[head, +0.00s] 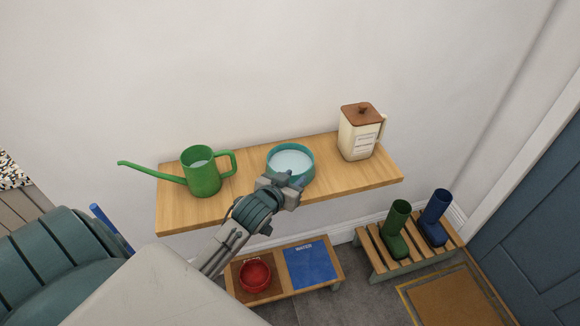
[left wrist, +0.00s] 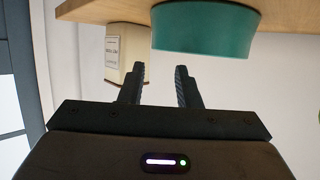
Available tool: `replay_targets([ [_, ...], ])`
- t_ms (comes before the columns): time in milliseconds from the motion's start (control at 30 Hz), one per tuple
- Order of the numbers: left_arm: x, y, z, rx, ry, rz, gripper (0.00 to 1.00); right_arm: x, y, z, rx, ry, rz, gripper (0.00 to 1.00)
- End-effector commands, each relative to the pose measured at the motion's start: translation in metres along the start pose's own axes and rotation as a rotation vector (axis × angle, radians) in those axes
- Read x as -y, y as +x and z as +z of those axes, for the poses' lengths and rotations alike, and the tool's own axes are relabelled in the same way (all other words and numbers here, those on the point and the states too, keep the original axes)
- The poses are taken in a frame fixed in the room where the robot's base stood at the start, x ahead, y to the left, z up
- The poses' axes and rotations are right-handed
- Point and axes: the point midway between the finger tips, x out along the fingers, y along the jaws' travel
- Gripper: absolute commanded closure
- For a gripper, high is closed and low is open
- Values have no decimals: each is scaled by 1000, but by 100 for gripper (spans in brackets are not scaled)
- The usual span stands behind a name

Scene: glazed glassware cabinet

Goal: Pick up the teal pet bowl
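The teal pet bowl (head: 271,165) stands upright on the wooden wall shelf (head: 240,200), near its middle, with a pale blue, watery-looking inside. My left gripper (head: 288,181) is at the bowl's front side and hides part of its front wall in the head view. In the left wrist view, which shows the scene upside down, the bowl (left wrist: 204,30) is at the top, right of centre. The two fingers of the left gripper (left wrist: 160,75) are apart with nothing between them. Whether a finger touches the bowl I cannot tell. My right gripper is not in view.
A green watering can (head: 202,175) stands left of the bowl and a cream canister with a brown lid (head: 358,135) stands right of it. Below are a low stand (head: 335,265) with a red bowl (head: 255,274), and a rack with boots (head: 395,233). The shelf is clear beside the bowl.

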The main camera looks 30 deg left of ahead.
Motion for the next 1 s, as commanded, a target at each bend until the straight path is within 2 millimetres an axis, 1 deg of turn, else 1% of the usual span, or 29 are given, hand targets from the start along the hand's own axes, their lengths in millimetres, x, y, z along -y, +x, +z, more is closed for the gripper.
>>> replay_targets([
  [33, 0, 8, -3, 0, -2, 0, 70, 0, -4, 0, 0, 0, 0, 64],
  [100, 0, 18, -2, 1, -1, -1, 70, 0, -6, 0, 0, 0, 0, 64],
  [267, -1, 30, -1, 2, 0, 0, 70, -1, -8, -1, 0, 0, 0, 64],
  [367, -2, 38, -2, 2, 0, -1, 70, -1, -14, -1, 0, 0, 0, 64],
  [533, -7, 61, -4, 3, 0, 0, 70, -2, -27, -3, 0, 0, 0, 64],
  [633, -6, 74, -2, 2, 1, -1, 70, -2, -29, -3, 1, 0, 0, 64],
  [767, -6, 81, -1, 2, 1, 0, 70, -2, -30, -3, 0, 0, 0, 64],
  [967, -6, 82, 0, 2, 2, 0, 70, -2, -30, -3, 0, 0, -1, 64],
  [1000, -6, 82, 0, 2, 2, 0, 74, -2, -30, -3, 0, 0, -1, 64],
])
